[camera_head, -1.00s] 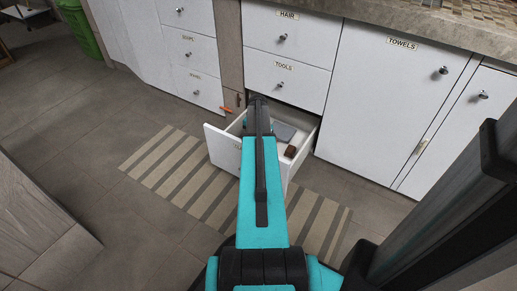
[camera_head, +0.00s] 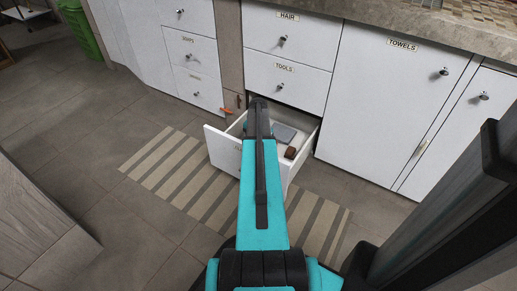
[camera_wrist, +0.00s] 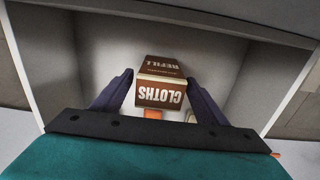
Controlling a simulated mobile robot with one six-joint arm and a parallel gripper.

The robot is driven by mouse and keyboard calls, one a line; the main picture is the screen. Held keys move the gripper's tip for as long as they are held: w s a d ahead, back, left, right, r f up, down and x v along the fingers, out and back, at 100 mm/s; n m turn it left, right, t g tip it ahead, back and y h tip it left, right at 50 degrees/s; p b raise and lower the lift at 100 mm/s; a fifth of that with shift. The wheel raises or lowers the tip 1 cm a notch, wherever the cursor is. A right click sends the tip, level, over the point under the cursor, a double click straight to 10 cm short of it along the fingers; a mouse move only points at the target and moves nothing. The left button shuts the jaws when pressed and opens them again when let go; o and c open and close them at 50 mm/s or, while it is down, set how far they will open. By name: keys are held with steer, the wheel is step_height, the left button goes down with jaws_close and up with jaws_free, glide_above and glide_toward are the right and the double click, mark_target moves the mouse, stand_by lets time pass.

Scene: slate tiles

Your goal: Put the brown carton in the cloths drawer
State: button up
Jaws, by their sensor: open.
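The brown carton (camera_wrist: 161,70) shows in the wrist view, with a pale top band and the words CLOTHS and REFILL upside down. It is between the two fingers of my gripper (camera_wrist: 160,84), which is open. The carton is inside a pale, walled space that looks like the drawer. In the head view the pulled-out drawer (camera_head: 221,146) stands below the TOOLS drawer, and my arm covers its middle and most of its front label. The gripper's fingers are hidden there.
A flat grey thing (camera_head: 284,133) and a small brown thing (camera_head: 290,152) lie at the drawer's right side. The TOOLS drawer (camera_head: 283,82) above and the TOWELS door (camera_head: 385,110) at right are shut. A striped mat (camera_head: 172,168) lies on the floor.

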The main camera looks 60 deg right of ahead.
step_height(320, 180, up, 12)
steer(key=p, duration=0.4)
steer(key=shift+r+p, duration=0.15)
steer(key=shift+p, duration=0.15)
stand_by(0.4)
steer(key=shift+r, duration=0.1)
